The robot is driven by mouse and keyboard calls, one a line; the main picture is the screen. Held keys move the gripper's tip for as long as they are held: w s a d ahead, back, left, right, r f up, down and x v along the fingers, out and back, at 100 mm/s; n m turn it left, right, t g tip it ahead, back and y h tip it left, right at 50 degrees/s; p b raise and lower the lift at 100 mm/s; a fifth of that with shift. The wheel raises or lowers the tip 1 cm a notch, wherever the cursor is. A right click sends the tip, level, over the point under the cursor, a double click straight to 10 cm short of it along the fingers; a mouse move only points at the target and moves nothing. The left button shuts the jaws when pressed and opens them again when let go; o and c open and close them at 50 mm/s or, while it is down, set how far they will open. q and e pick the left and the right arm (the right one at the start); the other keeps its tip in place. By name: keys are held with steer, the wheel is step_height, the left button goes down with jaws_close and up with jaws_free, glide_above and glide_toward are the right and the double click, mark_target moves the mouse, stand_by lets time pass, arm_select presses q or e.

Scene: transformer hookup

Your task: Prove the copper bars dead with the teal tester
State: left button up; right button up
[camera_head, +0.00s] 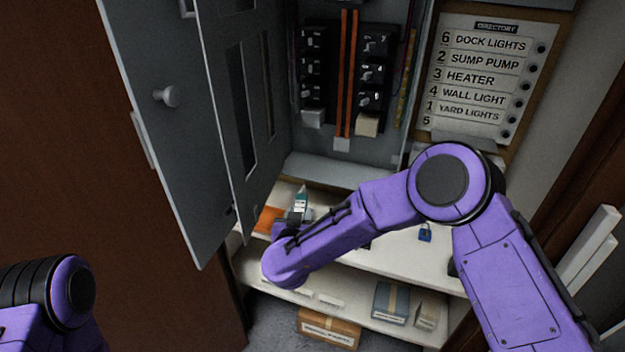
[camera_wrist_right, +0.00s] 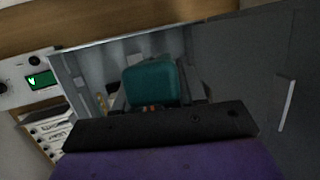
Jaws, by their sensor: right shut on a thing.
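The copper bars (camera_head: 346,75) run upright in the middle of the open grey panel, between two columns of black breakers. The teal tester (camera_head: 301,201) is upright over the shelf below the panel, and its teal body also shows in the right wrist view (camera_wrist_right: 151,82). My right gripper (camera_head: 297,217) is shut on the tester, below and left of the copper bars and apart from them. The forearm partly hides the gripper. The tester's lower part is hidden. My left gripper is out of view; only part of the left arm shows at the lower left.
The open panel door (camera_head: 168,120) and inner cover (camera_head: 232,110) stand to the left. A directory board (camera_head: 484,75) hangs at the right. A blue padlock (camera_head: 425,233) and an orange item (camera_head: 269,218) lie on the white shelf (camera_head: 385,258). Boxes (camera_head: 328,328) sit lower down.

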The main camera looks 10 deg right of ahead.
arm_select(q)
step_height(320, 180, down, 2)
steer(key=b, duration=0.3)
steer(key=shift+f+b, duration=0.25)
steer(key=shift+b, duration=0.05)
arm_select(e)
steer(key=w+d+r+m+g+h, duration=0.1)
steer(key=w+d+m+h, duration=0.2)
steer(key=w+d, duration=0.8)
steer(key=w+h, duration=0.1)
steer(key=w, duration=0.2)
steer(key=shift+w+d+r, duration=0.2)
steer(key=shift+d+r, duration=0.1)
steer(key=shift+d, duration=0.05)
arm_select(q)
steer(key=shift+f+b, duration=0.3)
arm_select(e)
steer(key=shift+w+d, duration=0.25)
steer(key=shift+w, duration=0.15)
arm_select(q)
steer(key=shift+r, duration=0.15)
arm_select(e)
steer(key=shift+r, duration=0.1)
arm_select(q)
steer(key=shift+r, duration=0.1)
